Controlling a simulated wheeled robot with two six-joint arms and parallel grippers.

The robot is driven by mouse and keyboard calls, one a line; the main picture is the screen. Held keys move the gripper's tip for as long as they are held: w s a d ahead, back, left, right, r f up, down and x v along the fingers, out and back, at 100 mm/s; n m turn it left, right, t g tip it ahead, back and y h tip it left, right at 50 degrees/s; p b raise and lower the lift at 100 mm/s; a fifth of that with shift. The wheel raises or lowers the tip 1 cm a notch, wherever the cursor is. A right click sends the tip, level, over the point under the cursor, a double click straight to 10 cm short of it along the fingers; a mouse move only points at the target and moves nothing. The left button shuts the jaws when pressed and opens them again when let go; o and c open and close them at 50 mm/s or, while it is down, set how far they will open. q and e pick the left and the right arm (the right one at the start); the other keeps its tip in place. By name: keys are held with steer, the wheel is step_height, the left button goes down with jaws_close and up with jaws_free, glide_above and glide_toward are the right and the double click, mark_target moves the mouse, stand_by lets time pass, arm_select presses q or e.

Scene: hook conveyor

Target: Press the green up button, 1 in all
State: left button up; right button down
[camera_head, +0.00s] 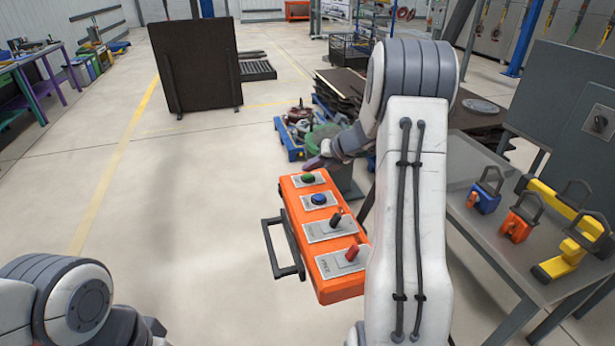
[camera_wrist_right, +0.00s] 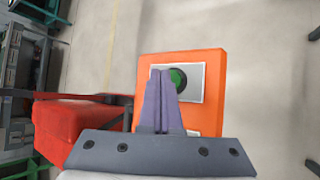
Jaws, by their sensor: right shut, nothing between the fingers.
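The orange control box (camera_head: 338,290) stands in the middle of the head view, with a dark handle frame on its left side. The green button (camera_head: 308,178) is on a pale plate at its far end, with a blue button (camera_head: 318,199) nearer to me. My right gripper (camera_head: 318,163) is shut and empty, just beyond and above the green button. In the right wrist view, its closed fingertips (camera_wrist_right: 161,70) partly cover the green button (camera_wrist_right: 179,79), which shows at their right. I cannot tell whether they touch it. My left gripper is not in view.
A grey table (camera_head: 480,235) with padlocks and yellow parts stands at the right. A dark panel (camera_head: 197,65) stands behind. The floor left of the box is clear.

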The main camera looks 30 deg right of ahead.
mark_target(311, 178)
steer(key=shift+f, duration=0.25)
steer(key=shift+f, duration=0.5)
stand_by(0.5)
stand_by(0.3)
steer(key=shift+r+p, duration=0.7)
steer(key=shift+r, duration=0.2)
step_height(311, 178, up, 5)
steer(key=p, duration=0.5)
stand_by(0.5)
